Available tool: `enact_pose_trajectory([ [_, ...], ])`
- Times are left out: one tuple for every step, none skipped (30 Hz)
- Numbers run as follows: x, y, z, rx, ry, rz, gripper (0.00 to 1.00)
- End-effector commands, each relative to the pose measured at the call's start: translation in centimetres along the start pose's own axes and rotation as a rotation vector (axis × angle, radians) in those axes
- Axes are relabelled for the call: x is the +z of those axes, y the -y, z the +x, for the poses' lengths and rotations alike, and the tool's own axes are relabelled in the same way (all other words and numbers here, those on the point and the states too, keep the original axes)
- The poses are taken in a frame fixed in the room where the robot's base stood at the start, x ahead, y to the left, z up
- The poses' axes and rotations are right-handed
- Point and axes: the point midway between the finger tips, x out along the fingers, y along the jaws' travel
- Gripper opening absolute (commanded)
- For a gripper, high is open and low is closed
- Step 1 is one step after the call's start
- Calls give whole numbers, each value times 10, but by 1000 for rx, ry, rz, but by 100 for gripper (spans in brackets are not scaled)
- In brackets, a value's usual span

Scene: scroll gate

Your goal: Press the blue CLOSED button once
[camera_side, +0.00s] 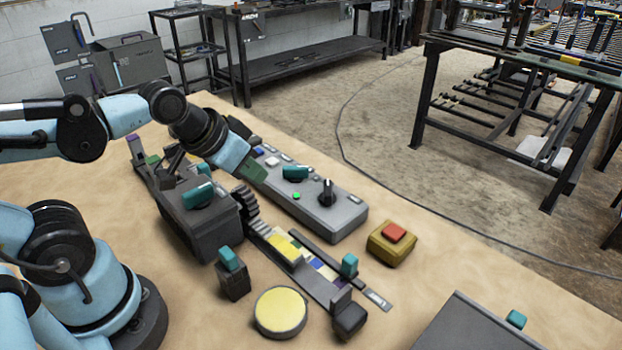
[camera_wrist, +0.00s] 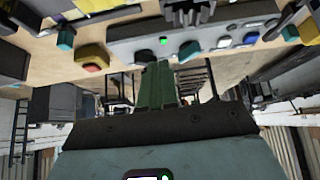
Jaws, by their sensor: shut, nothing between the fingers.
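The blue button (camera_side: 258,151) sits near the far left end of the grey control panel (camera_side: 345,217), beside a white button (camera_side: 272,161). In the wrist view the blue button (camera_wrist: 251,38) shows at upper right, past the white button (camera_wrist: 224,42). My gripper (camera_side: 252,174) is shut and empty, pointing down at the panel's left part. In the side view its tips overlap the panel's near edge; I cannot tell whether they touch. In the wrist view the gripper's green fingers (camera_wrist: 157,68) appear left of the blue button. The label of the button is too small to read.
The panel also carries a teal knob (camera_side: 295,172), a lit green lamp (camera_side: 296,196) and a black knob (camera_side: 327,193). A dark gearbox (camera_side: 205,235) with a teal handle stands close on the near side. A red button (camera_side: 393,232) on a yellow box is to the right.

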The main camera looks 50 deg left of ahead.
Motion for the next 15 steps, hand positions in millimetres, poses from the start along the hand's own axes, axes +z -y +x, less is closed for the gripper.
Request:
enact_pose_trajectory([
  [0,0,0,0,0,0,0],
  [0,0,0,0,0,0,0],
  [0,0,0,0,0,0,0],
  [0,0,0,0,0,0,0],
  [0,0,0,0,0,0,0],
  [0,0,0,0,0,0,0],
  [0,0,0,0,0,0,0],
  [0,0,0,0,0,0,0],
  [0,0,0,0,0,-1,0],
  [-1,1,0,-1,-1,-4,0],
  [-2,1,0,-1,-1,-10,0],
  [-4,3,1,-2,-3,-22,0],
  [-6,5,1,-4,-5,-35,0],
  [-9,7,1,-5,-7,-50,0],
  [-14,10,2,-7,-11,-77,0],
])
